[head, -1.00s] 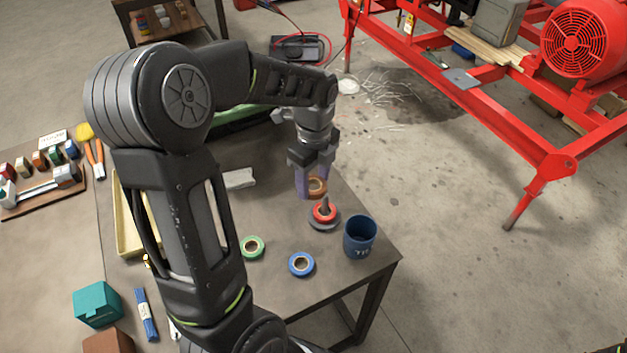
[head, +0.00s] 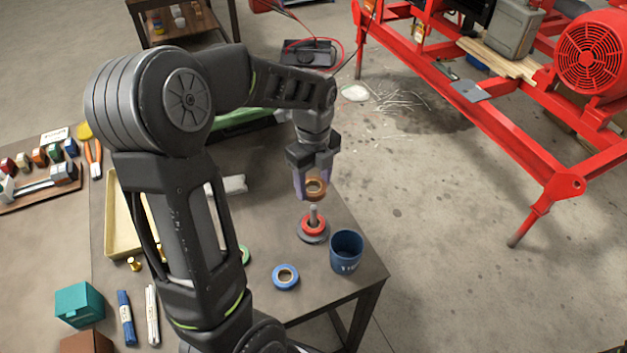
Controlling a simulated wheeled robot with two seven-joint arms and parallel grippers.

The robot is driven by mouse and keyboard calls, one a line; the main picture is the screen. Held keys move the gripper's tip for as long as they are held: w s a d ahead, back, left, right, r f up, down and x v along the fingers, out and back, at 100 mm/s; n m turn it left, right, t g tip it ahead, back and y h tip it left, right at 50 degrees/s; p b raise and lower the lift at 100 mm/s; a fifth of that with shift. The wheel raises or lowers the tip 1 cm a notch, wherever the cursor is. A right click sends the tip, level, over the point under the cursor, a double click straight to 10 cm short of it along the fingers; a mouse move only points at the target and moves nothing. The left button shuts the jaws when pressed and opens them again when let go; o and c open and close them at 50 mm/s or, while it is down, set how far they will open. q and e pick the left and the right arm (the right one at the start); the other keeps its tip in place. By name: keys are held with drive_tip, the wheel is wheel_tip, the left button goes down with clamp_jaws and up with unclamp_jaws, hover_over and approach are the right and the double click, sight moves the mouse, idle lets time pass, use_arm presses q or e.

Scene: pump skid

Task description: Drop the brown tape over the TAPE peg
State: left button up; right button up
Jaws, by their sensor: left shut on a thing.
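The brown tape (head: 316,188) is a small roll held in my left gripper (head: 314,184), which is shut on it. The TAPE peg (head: 313,213) is a short grey post on a round dark base (head: 314,238) on the table. A red tape roll (head: 313,224) sits around the peg at its base. In the picture the brown tape is just above the peg top, apart from it. I cannot tell exactly how well its hole lines up with the peg. My right gripper is not in view.
A dark blue cup (head: 346,252) stands right of the peg, near the table's edge. A blue tape roll (head: 286,277) lies in front. A green roll (head: 244,255) is partly hidden by my arm. A yellow tray (head: 120,240) is at left.

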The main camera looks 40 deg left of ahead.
sight(314, 207)
use_arm(q)
drive_tip(key=shift+f+b, duration=1.55)
drive_tip(key=shift+f, duration=0.8)
drive_tip(key=shift+f+b, duration=0.3)
drive_tip(key=shift+f, duration=0.1)
drive_tip(key=o, duration=1.3)
drive_tip(key=shift+c, duration=0.2)
wheel_tip(314, 207, up, 8)
drive_tip(key=b, duration=0.1)
drive_tip(key=shift+f, duration=0.1)
